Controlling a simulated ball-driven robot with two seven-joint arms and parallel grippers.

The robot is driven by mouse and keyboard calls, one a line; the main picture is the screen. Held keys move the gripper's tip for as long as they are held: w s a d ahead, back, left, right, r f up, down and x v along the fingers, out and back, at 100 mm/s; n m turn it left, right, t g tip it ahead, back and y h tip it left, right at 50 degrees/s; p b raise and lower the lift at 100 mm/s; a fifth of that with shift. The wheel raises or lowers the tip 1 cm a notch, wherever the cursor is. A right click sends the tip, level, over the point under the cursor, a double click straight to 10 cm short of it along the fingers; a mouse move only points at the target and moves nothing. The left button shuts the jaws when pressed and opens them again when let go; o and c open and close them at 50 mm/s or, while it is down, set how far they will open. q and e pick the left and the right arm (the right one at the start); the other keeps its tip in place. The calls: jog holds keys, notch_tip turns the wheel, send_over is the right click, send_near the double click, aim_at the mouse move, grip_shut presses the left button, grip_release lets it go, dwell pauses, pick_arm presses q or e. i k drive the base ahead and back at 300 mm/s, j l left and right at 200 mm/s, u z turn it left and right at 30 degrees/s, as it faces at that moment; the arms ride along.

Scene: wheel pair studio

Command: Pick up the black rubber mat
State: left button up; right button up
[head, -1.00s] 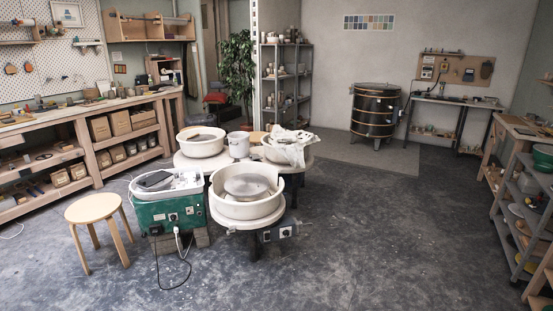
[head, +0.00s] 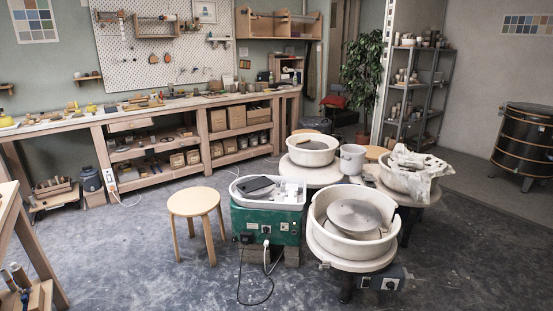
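A dark, flat, rectangular piece (head: 256,187) lies in the white tray (head: 291,205) on top of the green wheel unit (head: 264,225). It looks like the black rubber mat, but it is small in the picture and I cannot be sure of its material. It lies toward the left of the tray, beside small pale items. Neither of my grippers is in view.
A round wooden stool (head: 195,202) stands left of the green unit. A potter's wheel with a white basin (head: 352,246) stands close on its right. A cable (head: 268,281) lies on the floor in front. Open floor lies at the front left, before the long workbench (head: 150,112).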

aim_at(250, 185)
jog(key=i+j+u, duration=0.15)
jog(key=i+u, duration=0.85)
jog(key=u, duration=0.15)
jog(key=i+z, duration=0.1)
jog(key=i, duration=0.4)
jog(key=i+j+z, duration=0.1)
jog(key=i, duration=0.4)
jog(key=j, duration=0.1)
